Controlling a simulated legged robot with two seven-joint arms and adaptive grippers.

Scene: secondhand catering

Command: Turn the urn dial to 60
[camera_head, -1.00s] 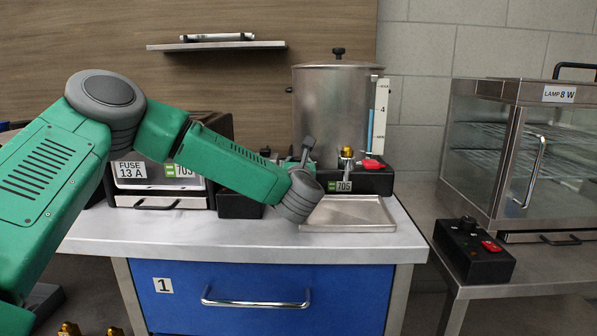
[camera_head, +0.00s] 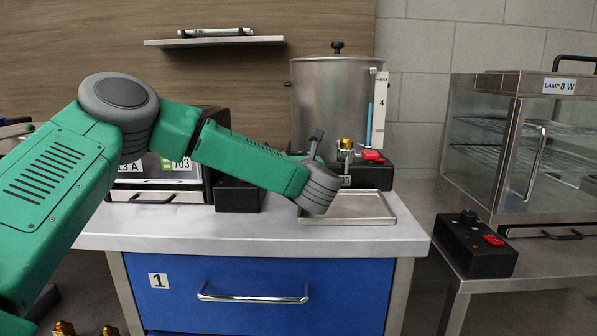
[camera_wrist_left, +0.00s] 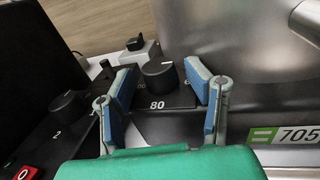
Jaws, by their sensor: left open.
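The steel urn (camera_head: 330,105) stands at the back of the counter on a black base (camera_head: 372,178) with a brass-topped tap (camera_head: 345,145) and a red switch (camera_head: 372,156). The urn dial (camera_wrist_left: 158,77) is a black knob with a white mark, seen in the left wrist view. "80" is printed on the near side, and part of another number shows at its left. My left gripper (camera_wrist_left: 160,82) is open, its blue-padded fingers on either side of the dial, apparently not touching it. In the head view my wrist hides the dial and most of this gripper. My right gripper is not in view.
A steel drip tray (camera_head: 350,219) lies before the urn. Left of it stands a black control box (camera_head: 238,197); the wrist view shows another knob (camera_wrist_left: 67,104) and red switch (camera_wrist_left: 27,173). A glass cabinet (camera_head: 520,150) stands right. The counter's front strip is clear.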

